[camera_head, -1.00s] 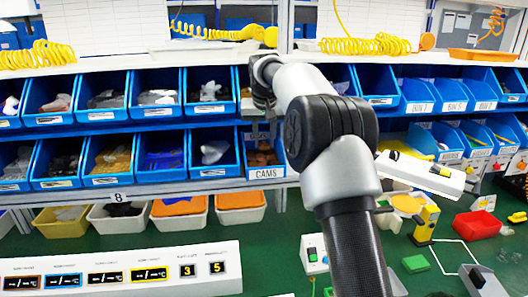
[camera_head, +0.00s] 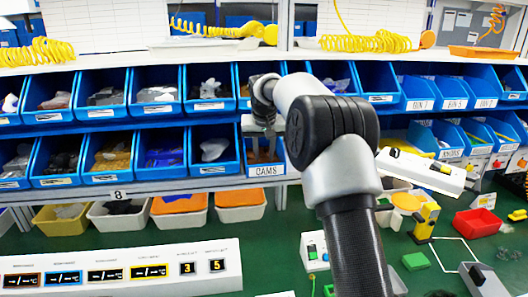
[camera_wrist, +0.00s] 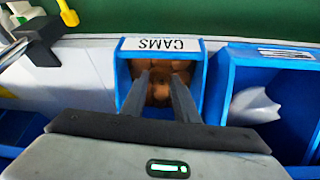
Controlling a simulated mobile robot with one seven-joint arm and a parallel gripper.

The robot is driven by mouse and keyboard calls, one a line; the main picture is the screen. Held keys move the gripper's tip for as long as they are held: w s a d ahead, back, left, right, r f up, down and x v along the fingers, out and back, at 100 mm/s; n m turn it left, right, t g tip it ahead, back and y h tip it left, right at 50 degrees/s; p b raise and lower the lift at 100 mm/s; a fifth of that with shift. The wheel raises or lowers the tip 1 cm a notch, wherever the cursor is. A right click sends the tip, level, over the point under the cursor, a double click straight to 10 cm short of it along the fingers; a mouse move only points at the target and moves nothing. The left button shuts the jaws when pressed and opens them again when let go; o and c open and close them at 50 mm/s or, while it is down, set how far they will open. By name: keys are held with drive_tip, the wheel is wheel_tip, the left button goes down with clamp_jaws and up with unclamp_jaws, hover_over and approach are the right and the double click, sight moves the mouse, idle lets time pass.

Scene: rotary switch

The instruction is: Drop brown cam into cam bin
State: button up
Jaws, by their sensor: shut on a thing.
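The cam bin (camera_head: 266,171) is a blue bin labelled CAMS in the lower shelf row. It shows upside down in the wrist view (camera_wrist: 128,88), with brown cams inside. My gripper (camera_wrist: 161,78) points into its opening, its two fingers a little apart with a brown cam (camera_wrist: 161,92) between them. The held cam is hard to tell from the brown cams behind it. In the head view my gripper (camera_head: 262,150) is in front of the bin's mouth, and the fingers partly hide the inside.
A blue bin with a pale part (camera_wrist: 252,105) stands beside the cam bin. An upper row of blue bins (camera_head: 208,105) is close above. Orange and white trays (camera_head: 240,203) sit below the shelf. The green table (camera_head: 290,235) is partly clear in front.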

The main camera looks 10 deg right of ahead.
drive_tip(key=shift+f, duration=0.3)
drive_tip(key=o, duration=1)
drive_tip(key=shift+r, duration=0.3)
drive_tip(key=v, duration=1.2)
drive_tip(key=shift+r, duration=0.4)
